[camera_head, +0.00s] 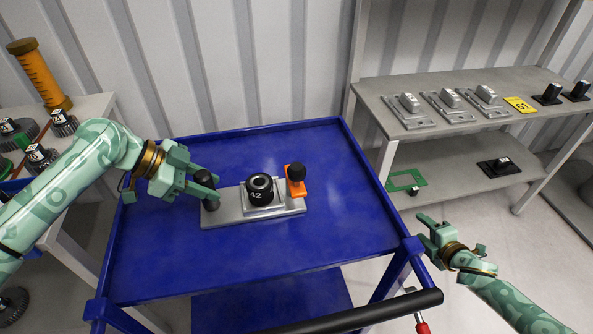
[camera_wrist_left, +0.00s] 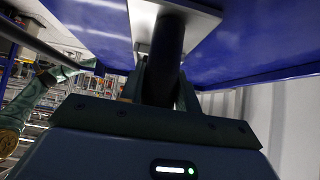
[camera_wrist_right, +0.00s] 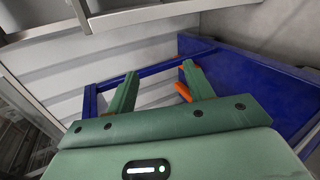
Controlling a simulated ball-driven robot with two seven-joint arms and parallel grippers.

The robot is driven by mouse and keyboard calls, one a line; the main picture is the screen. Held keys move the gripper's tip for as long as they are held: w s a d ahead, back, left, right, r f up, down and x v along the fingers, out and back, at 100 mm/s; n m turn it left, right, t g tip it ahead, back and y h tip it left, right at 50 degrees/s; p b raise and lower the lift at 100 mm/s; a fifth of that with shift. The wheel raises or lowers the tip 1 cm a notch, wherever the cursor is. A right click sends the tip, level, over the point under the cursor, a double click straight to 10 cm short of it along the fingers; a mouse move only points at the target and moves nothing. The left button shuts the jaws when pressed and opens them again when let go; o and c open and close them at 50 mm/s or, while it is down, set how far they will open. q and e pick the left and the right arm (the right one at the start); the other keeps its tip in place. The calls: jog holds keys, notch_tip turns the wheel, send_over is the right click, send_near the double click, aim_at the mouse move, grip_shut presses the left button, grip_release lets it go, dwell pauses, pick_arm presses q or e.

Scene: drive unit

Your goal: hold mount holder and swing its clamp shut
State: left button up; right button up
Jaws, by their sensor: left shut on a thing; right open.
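The mount holder (camera_head: 231,214) is a grey plate on the blue cart. A black round part marked 42 (camera_head: 260,190) sits in its middle. An orange clamp (camera_head: 296,187) with a black knob (camera_head: 296,171) stands at its right end. My left gripper (camera_head: 207,186) is shut on the black upright handle (camera_head: 206,180) at the left end; the handle also shows between its fingers in the left wrist view (camera_wrist_left: 169,45). My right gripper (camera_head: 428,232) is open and empty, to the right of the cart and apart from the holder. The right wrist view shows its spread fingers (camera_wrist_right: 160,92).
The blue cart (camera_head: 172,258) has a raised rim and a black push bar (camera_head: 350,312) at the front right. A grey shelf (camera_head: 385,93) with several grey mounts stands at the right. A table with gears and an orange cylinder (camera_head: 40,76) is at the left. Much of the cart top is clear.

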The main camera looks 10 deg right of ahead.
aim_at(296, 172)
jog(key=a+r+n+y, duration=0.3)
jog(key=a+r+n, duration=0.3)
jog(key=r, duration=0.2)
jog(key=a+r+n+y, duration=0.3)
jog(key=a+r+n, duration=0.3)
jog(key=r+n, duration=0.1)
jog(key=w+a+r+n+t+y, duration=0.1)
jog(key=a+r+n+y, duration=0.2)
jog(key=a+r+n, duration=0.3)
jog(key=shift+a+r+n+y, duration=0.15)
jog(key=shift+r+n+y, duration=0.1)
jog(key=shift+r, duration=0.55)
jog(key=shift+a+r+n+y, duration=0.15)
jog(key=shift+r+n, duration=0.1)
jog(key=shift+r, duration=0.55)
jog(key=s+a+r+n+g+y, duration=0.1)
jog(key=s+a+r+n+y, duration=0.2)
jog(key=s+a+n, duration=0.4)
jog(key=shift+m, duration=0.7)
jog(key=x, duration=0.8)
jog(key=f+x, duration=0.1)
jog(key=x, duration=0.4)
jog(key=shift+w+d, duration=0.1)
jog(key=shift+w, duration=0.05)
